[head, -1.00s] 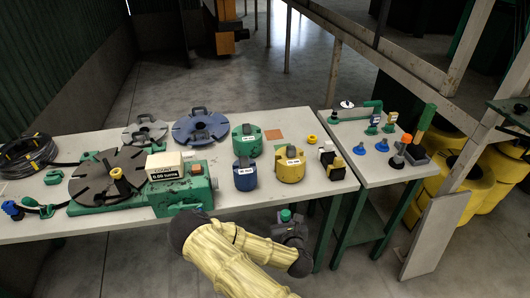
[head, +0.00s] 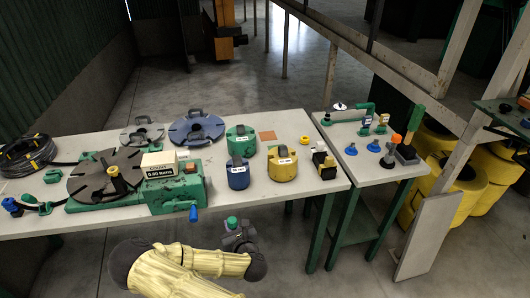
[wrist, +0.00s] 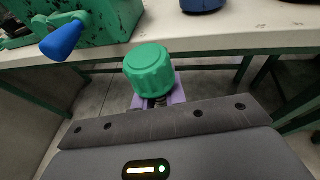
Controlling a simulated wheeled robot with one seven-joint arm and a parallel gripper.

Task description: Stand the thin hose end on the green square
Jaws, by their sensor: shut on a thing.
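My gripper (head: 236,236) is in front of the long bench's near edge, below the green machine's right end. It is shut on a ribbed green cap (wrist: 148,68), which also shows small in the head view (head: 232,222). In the wrist view a short dark stem shows under the cap, between pale purple parts; whether it is a hose end I cannot tell. A thin black hose coil (head: 27,154) lies at the bench's far left. I cannot make out a green square; a flat orange-brown square (head: 267,135) lies near the back edge.
The bench carries a green machine (head: 178,192) with a blue handle (head: 193,214), a blue canister (head: 238,175), a yellow canister (head: 282,165) and a green canister (head: 241,142). A smaller table (head: 375,170) with fittings stands right. Clear floor lies in front.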

